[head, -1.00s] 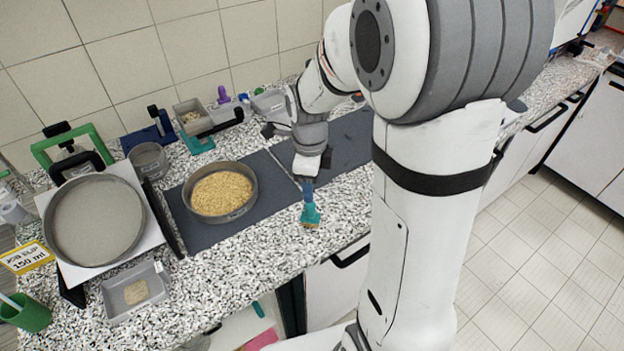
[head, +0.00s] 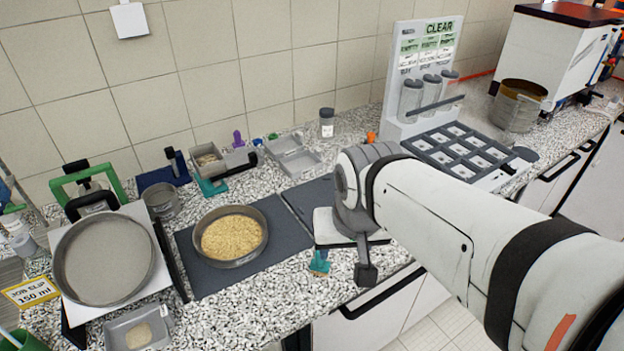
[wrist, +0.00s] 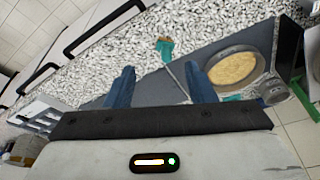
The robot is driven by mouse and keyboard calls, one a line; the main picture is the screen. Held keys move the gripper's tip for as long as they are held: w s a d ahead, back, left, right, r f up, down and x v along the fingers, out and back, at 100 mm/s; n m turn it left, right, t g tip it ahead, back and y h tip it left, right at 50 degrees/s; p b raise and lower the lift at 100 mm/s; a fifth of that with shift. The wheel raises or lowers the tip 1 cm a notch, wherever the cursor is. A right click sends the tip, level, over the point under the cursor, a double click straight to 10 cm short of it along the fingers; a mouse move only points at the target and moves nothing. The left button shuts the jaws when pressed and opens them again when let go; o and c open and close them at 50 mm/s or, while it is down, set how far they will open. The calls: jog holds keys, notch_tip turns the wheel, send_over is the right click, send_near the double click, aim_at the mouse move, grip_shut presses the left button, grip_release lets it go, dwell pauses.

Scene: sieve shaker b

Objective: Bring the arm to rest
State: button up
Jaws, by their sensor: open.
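My gripper (wrist: 161,70) is open and empty; its two blue fingers stand apart in the wrist view. In the head view my arm reaches in from the lower right, and its wrist end is above the counter, right of the round pan of yellow grain (head: 232,237). The fingers are not clear there. A teal brush (head: 319,262) lies on the counter near the front edge, partly hidden by my wrist in the head view. The brush also shows in the wrist view (wrist: 165,48), beyond and apart from the fingers.
A large sieve (head: 104,260) on a white stand is at left, with a grey tray (head: 138,329) in front. A CLEAR rack (head: 434,60) and a compartment tray (head: 462,152) stand at back right. Dark mats (head: 200,275) lie mid-counter.

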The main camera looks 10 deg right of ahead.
jog(key=shift+s+d+r+n, duration=0.15)
jog(key=shift+s+n, duration=0.25)
jog(key=shift+n, duration=0.4)
jog(key=shift+f+b, duration=0.3)
jog(key=shift+f, duration=0.15)
